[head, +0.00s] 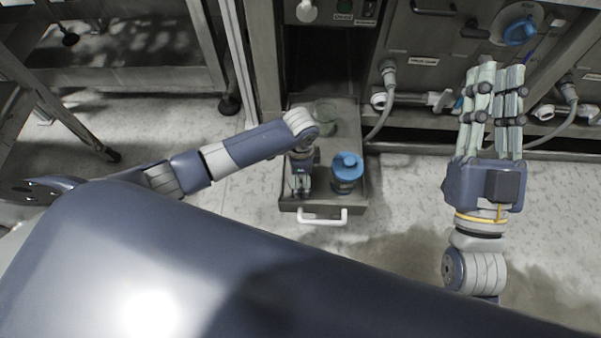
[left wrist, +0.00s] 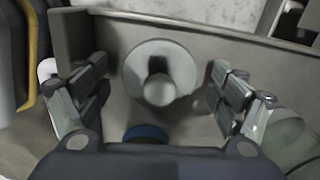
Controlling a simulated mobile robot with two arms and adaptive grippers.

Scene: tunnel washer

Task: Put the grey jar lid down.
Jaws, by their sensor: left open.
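The grey jar lid (left wrist: 160,72) is a round disc with a knob at its middle. In the left wrist view it appears to lie flat, knob towards me, on the floor of the grey drawer (left wrist: 205,130), near a wall. My left gripper (left wrist: 161,92) is open, with its fingers on both sides of the lid and visible gaps between. In the head view my left gripper (head: 302,187) points down into the drawer (head: 293,208) and hides the lid. My right gripper (head: 493,70) is empty, its fingers spread straight, away from the drawer.
A blue jar (head: 347,174) stands in the drawer just right of my left gripper. A grey-green translucent jar (head: 325,113) stands at the drawer's back. The drawer has a white handle (head: 322,216). Hoses and a blue knob (head: 519,31) are on the machine front.

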